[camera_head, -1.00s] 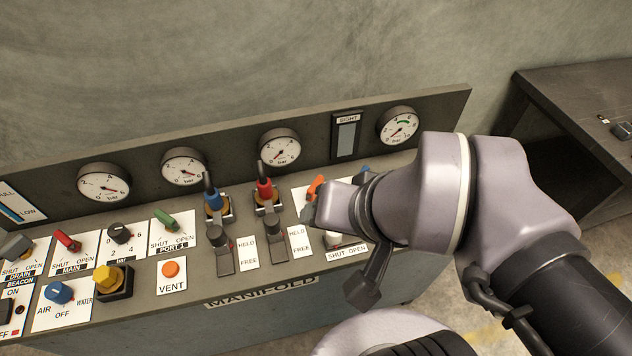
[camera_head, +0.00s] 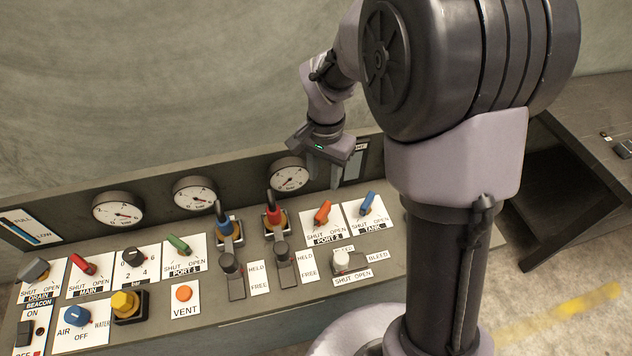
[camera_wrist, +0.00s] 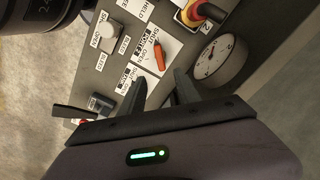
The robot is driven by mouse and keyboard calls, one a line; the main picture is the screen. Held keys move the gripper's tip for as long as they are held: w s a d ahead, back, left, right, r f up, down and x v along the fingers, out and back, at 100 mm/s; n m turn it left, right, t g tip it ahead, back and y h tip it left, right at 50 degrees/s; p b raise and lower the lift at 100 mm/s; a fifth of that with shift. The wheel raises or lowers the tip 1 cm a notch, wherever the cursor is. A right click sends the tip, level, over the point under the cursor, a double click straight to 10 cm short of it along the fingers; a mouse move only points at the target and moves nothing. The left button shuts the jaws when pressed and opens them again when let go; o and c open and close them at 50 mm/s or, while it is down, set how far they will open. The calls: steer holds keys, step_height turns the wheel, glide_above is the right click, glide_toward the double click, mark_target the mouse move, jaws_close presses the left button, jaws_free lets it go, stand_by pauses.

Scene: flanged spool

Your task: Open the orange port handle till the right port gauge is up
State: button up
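The orange port handle (camera_head: 322,213) stands on the PORT 2 plate, between the words SHUT and OPEN, leaning up and right. It also shows in the wrist view (camera_wrist: 159,58), just ahead of the fingertips. The right port gauge (camera_head: 289,174) is a round white dial behind it, also in the wrist view (camera_wrist: 218,60); its needle is too small to read surely. My gripper (camera_head: 322,177) hangs above and behind the handle, close to the gauge panel. In the wrist view its two fingers (camera_wrist: 159,84) are apart and empty, with no contact seen.
The blue TANK handle (camera_head: 367,203) stands right of the orange one. Red (camera_head: 273,208) and blue (camera_head: 223,218) levers stand to its left. The white bleed knob (camera_head: 342,259) sits in front.

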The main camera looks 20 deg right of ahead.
mark_target(323, 209)
step_height(323, 209, down, 14)
steer(key=b, duration=0.4)
steer(key=shift+f, duration=0.25)
jaws_close()
